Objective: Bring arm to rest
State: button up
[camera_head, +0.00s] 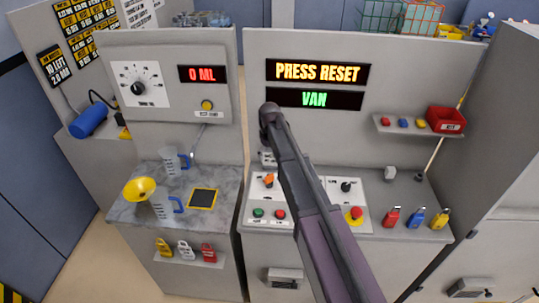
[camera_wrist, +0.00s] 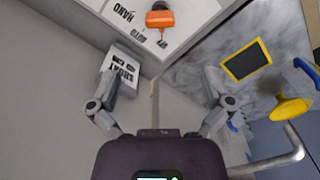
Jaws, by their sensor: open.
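My arm (camera_head: 310,190) reaches up from the bottom of the head view, in front of the control panel, with its upper end below the display reading PRESS RESET (camera_head: 318,72). My gripper is not clearly seen in the head view. In the wrist view my gripper (camera_wrist: 161,80) is open, its two fingers spread wide with nothing between them. A white labelled block (camera_wrist: 122,68) is close to the left finger. The orange selector switch (camera_wrist: 160,18) is beyond the fingers, near the top. The right finger appears over the grey marbled counter (camera_wrist: 200,62).
A yellow funnel (camera_head: 139,189), clear jugs with blue handles (camera_head: 163,207) and a dark yellow-edged pad (camera_head: 202,198) are on the left counter. A red mushroom button (camera_head: 354,215) is right of my arm. Coloured padlocks (camera_head: 415,218) and a red bin (camera_head: 446,119) are farther right.

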dwell(0.5)
jog(key=s+d+f+m+b, duration=0.2)
jog(key=s+d+m, duration=0.2)
jog(key=s+d, duration=0.7)
jog(key=s+d+f+m+b, duration=0.3)
jog(key=s+d, duration=0.7)
jog(key=s, duration=0.5)
jog(key=shift+d+f+m+b, duration=0.25)
jog(key=shift+d+m+b, duration=0.1)
jog(key=shift+m, duration=0.45)
